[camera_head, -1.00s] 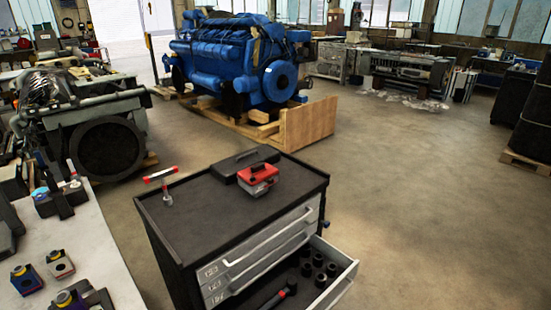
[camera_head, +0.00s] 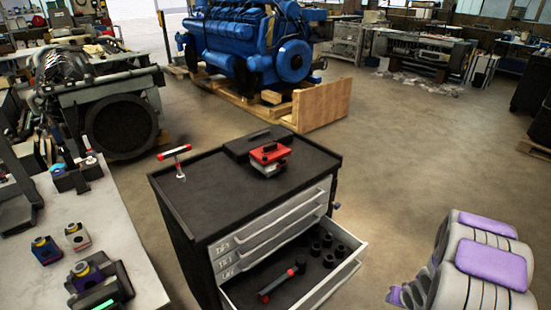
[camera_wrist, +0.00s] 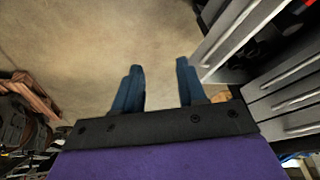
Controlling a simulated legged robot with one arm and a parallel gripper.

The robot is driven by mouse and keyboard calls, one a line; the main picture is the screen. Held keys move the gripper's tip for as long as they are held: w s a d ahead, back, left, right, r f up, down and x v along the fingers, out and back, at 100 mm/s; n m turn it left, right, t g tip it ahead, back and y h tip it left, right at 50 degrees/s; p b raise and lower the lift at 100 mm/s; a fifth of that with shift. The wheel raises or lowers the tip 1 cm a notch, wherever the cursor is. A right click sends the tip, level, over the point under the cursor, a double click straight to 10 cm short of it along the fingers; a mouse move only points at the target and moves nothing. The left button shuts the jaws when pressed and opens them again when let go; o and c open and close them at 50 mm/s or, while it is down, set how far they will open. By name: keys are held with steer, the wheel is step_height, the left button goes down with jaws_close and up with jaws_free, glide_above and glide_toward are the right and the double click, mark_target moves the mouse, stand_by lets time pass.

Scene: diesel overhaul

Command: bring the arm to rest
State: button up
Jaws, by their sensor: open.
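My gripper (camera_wrist: 158,90) shows in the wrist view with its two blue fingers apart and nothing between them. Bare concrete floor lies beyond the fingertips. A grey cabinet with drawers stands close on the right of that view, near the right finger. In the head view, my arm (camera_head: 490,260), pale grey with purple pads, shows at the lower right, beside the tool cabinet (camera_head: 215,190). The gripper itself is not seen in the head view.
The cabinet's open drawer (camera_head: 350,262) juts toward my arm and holds black sockets and a red-tipped tool. A red case (camera_head: 270,155) sits on top. A workbench (camera_head: 110,215) stands at left, a blue engine (camera_head: 240,45) behind. Floor at right (camera_head: 430,150) is clear.

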steer(key=s+a+r+n+g+h, duration=0.1)
steer(key=s+a+r, duration=0.15)
steer(key=r, duration=0.45)
steer(key=s+a+r+g, duration=0.1)
steer(key=s+a+r, duration=0.1)
steer(key=a+r, duration=0.3)
steer(key=s+a+r+n+g+h, duration=0.1)
steer(key=s+a+r, duration=0.15)
steer(key=r, duration=0.55)
steer(key=s+a+r+n+g+y, duration=0.1)
steer(key=s+a+r, duration=0.4)
steer(key=s+a, duration=0.4)
steer(key=s+a+r+n+g+y, duration=0.2)
steer(key=s+a+r, duration=0.4)
steer(key=s+a, duration=0.3)
steer(key=s, duration=0.3)
steer(key=shift+a+g, duration=0.25)
steer(key=shift+g, duration=0.05)
